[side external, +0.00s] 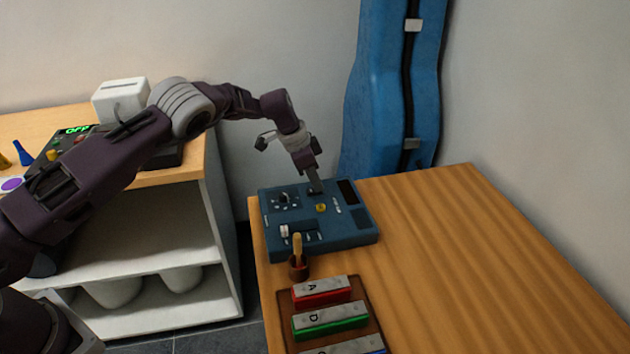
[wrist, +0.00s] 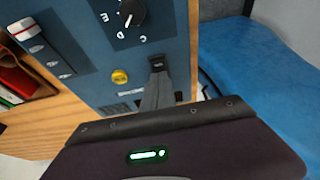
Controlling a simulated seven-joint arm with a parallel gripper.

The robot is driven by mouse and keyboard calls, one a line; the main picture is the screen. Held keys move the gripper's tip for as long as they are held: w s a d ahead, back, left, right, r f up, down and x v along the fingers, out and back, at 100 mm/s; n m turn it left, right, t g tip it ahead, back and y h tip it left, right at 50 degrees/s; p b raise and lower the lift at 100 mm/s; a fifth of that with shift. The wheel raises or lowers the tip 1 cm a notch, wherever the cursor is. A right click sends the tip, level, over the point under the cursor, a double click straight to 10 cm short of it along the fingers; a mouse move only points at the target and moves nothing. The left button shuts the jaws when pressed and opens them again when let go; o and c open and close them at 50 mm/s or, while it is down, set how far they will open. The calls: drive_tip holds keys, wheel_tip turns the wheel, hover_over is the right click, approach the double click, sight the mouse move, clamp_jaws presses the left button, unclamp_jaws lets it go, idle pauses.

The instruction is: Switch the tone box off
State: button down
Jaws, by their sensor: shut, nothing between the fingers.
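The blue tone box (side external: 345,238) lies on the wooden table. It also shows in the wrist view (wrist: 90,45). On it are a black rotary knob (wrist: 132,12), a yellow button (wrist: 120,76), a white-handled slider (wrist: 27,30) and a black switch (wrist: 156,62). A dark panel (side external: 347,190) sits at its back right corner; no lit text shows on it. My gripper (side external: 317,187) is shut and empty, pointing down at the switch. In the wrist view its fingertips (wrist: 158,80) are right at the switch's edge; I cannot tell whether they touch. The switch is partly hidden.
A cup with a stick (side external: 298,265) and a tray of coloured bars (side external: 322,290) stand in front of the box. A blue instrument case (side external: 375,110) leans behind. A device with a green OFF display (side external: 75,130) sits on the left cabinet. The table's right is clear.

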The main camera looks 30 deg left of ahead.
drive_tip(key=shift+s+a+f, duration=0.5)
drive_tip(key=shift+s+a, duration=0.2)
drive_tip(key=shift+s, duration=0.15)
drive_tip(key=shift+r, duration=0.1)
wheel_tip(320, 180, up, 5)
drive_tip(key=shift+a+f, duration=0.1)
drive_tip(key=shift+f, duration=0.1)
drive_tip(key=v, duration=1)
drive_tip(key=shift+w+d+r, duration=0.15)
drive_tip(key=shift+w+d, duration=0.4)
drive_tip(key=shift+w, duration=0.05)
